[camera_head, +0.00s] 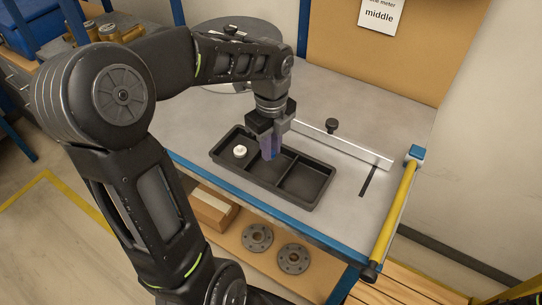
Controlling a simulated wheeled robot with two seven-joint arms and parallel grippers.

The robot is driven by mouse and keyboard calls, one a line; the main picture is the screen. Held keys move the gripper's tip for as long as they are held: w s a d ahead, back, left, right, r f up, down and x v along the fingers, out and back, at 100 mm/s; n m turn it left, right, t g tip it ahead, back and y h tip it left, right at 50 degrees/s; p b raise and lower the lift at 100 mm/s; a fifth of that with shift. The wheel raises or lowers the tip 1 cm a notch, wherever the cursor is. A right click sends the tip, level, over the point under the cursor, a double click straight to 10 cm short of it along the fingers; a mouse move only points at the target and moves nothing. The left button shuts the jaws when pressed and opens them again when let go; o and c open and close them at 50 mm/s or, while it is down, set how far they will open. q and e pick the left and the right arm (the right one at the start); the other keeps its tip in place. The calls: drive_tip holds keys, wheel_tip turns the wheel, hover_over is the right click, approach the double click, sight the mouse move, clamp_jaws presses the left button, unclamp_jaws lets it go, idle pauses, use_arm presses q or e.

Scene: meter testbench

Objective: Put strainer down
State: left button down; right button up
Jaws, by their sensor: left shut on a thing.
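My left gripper (271,147) points down over the black tray (318,204) on the bench, above its middle compartment. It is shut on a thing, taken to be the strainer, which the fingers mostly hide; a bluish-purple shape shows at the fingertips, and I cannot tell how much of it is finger. I cannot tell whether the held thing touches the tray floor. A small round whitish part (240,151) sits in the tray's left compartment. The right compartment looks empty. My right gripper is out of view.
A pale rail (345,145) with a black knob (332,125) runs behind the tray. A yellow bar (397,210) lines the bench's right end. Two dark flanges (258,238) lie on the shelf below. The grey benchtop right of the tray is mostly clear.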

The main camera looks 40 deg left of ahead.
use_arm(q)
drive_tip(key=shift+f, duration=1.85)
drive_tip(key=shift+f, duration=0.2)
drive_tip(key=c, duration=1.3)
unclamp_jaws()
drive_tip(key=shift+r, duration=0.1)
wheel_tip(320, 180, up, 12)
drive_tip(key=shift+r, duration=0.15)
